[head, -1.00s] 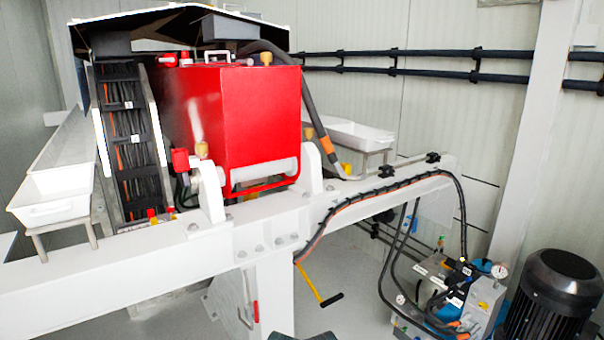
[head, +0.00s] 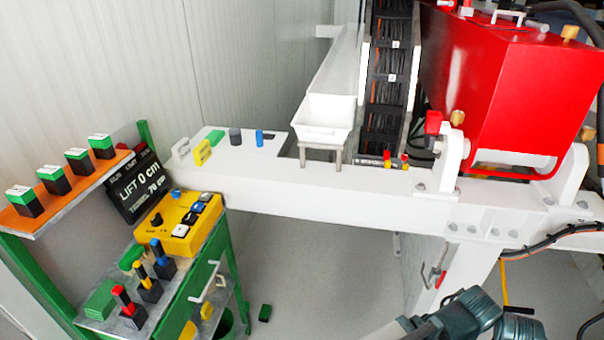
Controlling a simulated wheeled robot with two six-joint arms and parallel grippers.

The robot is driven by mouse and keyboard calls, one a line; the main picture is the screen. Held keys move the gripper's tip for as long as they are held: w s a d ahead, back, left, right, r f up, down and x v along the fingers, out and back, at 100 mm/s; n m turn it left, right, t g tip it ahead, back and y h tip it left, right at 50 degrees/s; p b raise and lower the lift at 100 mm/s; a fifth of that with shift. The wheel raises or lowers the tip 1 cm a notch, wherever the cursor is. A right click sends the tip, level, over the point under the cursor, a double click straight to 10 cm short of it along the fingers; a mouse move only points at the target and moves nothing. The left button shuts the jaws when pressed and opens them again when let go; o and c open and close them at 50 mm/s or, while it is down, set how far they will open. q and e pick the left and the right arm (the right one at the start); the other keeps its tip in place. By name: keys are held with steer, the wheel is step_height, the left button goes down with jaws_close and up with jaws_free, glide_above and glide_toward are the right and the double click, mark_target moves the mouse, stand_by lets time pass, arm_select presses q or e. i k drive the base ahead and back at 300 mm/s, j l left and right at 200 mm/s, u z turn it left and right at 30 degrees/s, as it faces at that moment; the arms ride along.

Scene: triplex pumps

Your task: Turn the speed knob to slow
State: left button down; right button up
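A yellow control box (head: 178,240) sits on the top of a green cart at the left of the head view. A small black knob (head: 156,219) stands on the left part of its face, apparently the speed knob. Its pointer and any slow mark are too small to read. White, blue and black buttons (head: 197,207) sit to the right of the knob. Dark parts of my own arm show at the bottom right, well away from the box. Neither gripper can be made out.
The green cart (head: 228,255) also holds a black display reading LIFT 0 cm (head: 136,187), an orange shelf (head: 75,190) of green-topped blocks, and several coloured-handled blocks (head: 150,290). A white beam (head: 330,195) runs behind it.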

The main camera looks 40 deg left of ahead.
mark_target(175, 194)
steer(key=u, duration=2.45)
steer(key=i+z, duration=0.1)
steer(key=i+l, duration=0.05)
